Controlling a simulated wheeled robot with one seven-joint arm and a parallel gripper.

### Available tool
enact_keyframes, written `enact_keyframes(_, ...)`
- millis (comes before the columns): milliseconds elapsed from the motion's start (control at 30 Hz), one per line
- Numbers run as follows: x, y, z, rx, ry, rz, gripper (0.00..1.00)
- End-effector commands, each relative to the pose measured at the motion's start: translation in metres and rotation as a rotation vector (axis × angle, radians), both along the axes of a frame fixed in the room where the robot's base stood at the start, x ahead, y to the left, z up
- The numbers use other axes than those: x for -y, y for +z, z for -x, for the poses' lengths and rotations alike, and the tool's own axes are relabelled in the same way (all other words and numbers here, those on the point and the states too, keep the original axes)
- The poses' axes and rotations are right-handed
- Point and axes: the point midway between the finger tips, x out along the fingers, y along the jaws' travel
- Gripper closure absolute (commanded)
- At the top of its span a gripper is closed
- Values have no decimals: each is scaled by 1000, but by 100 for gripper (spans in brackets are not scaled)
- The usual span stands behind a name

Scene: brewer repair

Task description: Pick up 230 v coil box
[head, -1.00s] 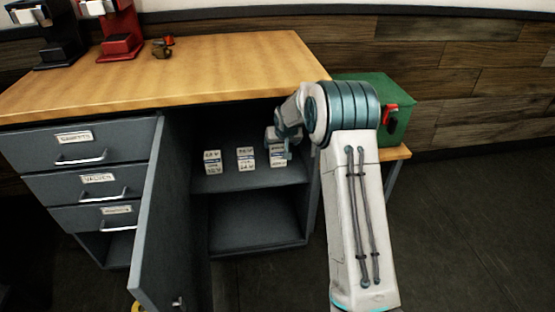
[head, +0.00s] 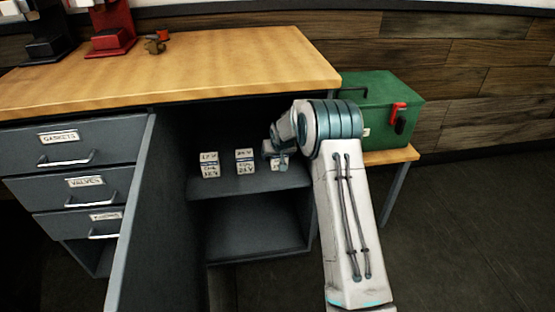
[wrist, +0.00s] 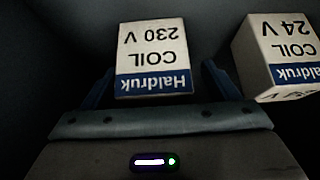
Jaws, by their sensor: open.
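The 230 V coil box (wrist: 150,50) is white with a blue Haldruk band, and its lettering is upside down in the wrist view. It stands in line with the gap between the two fingers of my gripper (wrist: 160,76). The fingers are apart, and I cannot tell whether either touches it. In the head view, my gripper (head: 280,158) is inside the open cabinet at the right end of the box row. It hides much of the rightmost box (head: 275,164).
The 24 V coil box (wrist: 278,50) stands close by on the right in the wrist view. Another box (head: 209,165) stands farther left on the shelf (head: 235,184). The open cabinet door (head: 135,225) is at left. A green toolbox (head: 375,108) sits right of the cabinet.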

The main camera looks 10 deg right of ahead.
Motion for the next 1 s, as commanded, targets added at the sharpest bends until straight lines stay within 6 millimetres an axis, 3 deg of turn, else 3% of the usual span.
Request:
enact_keyframes(33,2,-11,-2,-1,-3,1,18)
enact_keyframes(100,4,-15,-4,0,-5,0,18)
enact_keyframes(333,-1,-15,-4,1,1,1,18)
enact_keyframes(533,-2,-15,-4,0,3,1,72)
enact_keyframes(833,1,-13,-4,2,-1,0,72)
enact_keyframes(1000,1,-1,-4,3,-2,0,72)
